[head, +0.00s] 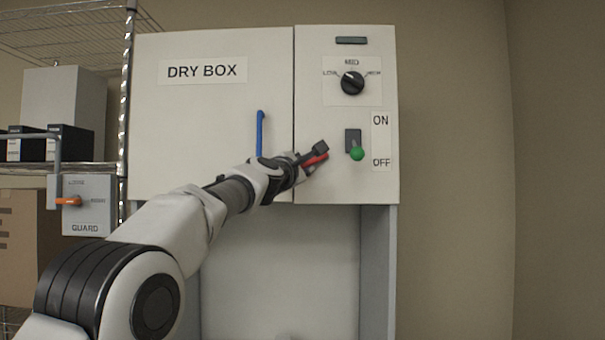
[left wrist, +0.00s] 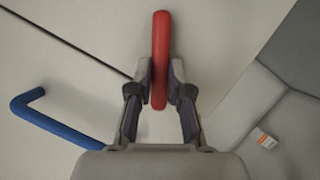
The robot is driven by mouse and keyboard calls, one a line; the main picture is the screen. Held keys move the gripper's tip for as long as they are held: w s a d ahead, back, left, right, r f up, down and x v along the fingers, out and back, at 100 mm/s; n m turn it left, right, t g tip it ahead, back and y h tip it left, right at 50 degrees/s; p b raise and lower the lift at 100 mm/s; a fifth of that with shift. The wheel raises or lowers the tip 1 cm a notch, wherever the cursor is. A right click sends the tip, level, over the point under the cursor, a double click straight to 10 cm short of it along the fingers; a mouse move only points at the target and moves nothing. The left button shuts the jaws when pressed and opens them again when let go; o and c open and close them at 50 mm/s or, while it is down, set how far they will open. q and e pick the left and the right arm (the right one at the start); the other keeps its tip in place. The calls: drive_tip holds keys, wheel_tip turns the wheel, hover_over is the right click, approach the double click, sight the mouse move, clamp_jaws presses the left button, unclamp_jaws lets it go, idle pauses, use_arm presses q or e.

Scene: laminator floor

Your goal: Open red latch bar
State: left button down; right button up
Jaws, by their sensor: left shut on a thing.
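The red latch bar (head: 315,160) is on the front of the white dry box, close to the seam beside the control panel. It also shows in the left wrist view (left wrist: 161,45), running from the top of the picture down between the fingers. My left gripper (head: 308,160) is shut on the red bar. In the left wrist view its two fingers (left wrist: 160,92) press the bar's lower end from both sides. In the head view the gripper hides part of the bar and its mount. My right gripper is in neither view.
A blue handle (head: 260,132) stands upright on the dry box door (head: 205,120), left of the bar. The panel right of the seam has a black dial (head: 352,83) and a green-tipped switch (head: 356,153). A guard box (head: 86,205) and shelving stand at left.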

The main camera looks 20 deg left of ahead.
use_arm(q)
drive_tip(key=n, duration=0.1)
drive_tip(key=n+y+b, duration=0.1)
drive_tip(key=n, duration=0.1)
drive_tip(key=n+t+b, duration=0.1)
drive_tip(key=shift+d+f, duration=0.2)
drive_tip(key=shift+f, duration=0.1)
drive_tip(key=n+y, duration=0.1)
drive_tip(key=n, duration=0.1)
drive_tip(key=n+y+b, duration=0.1)
drive_tip(key=n, duration=0.2)
drive_tip(key=shift+d+t+y+b, duration=0.15)
drive_tip(key=shift+t+y+b, duration=0.15)
drive_tip(key=n+y, duration=0.2)
drive_tip(key=n, duration=0.2)
drive_tip(key=shift+w+d, duration=0.1)
drive_tip(key=shift+d, duration=0.05)
drive_tip(key=shift+d+r+n+y, duration=0.1)
drive_tip(key=shift+n+y, duration=0.9)
drive_tip(key=shift+n, duration=0.7)
drive_tip(key=c, duration=1.1)
unclamp_jaws()
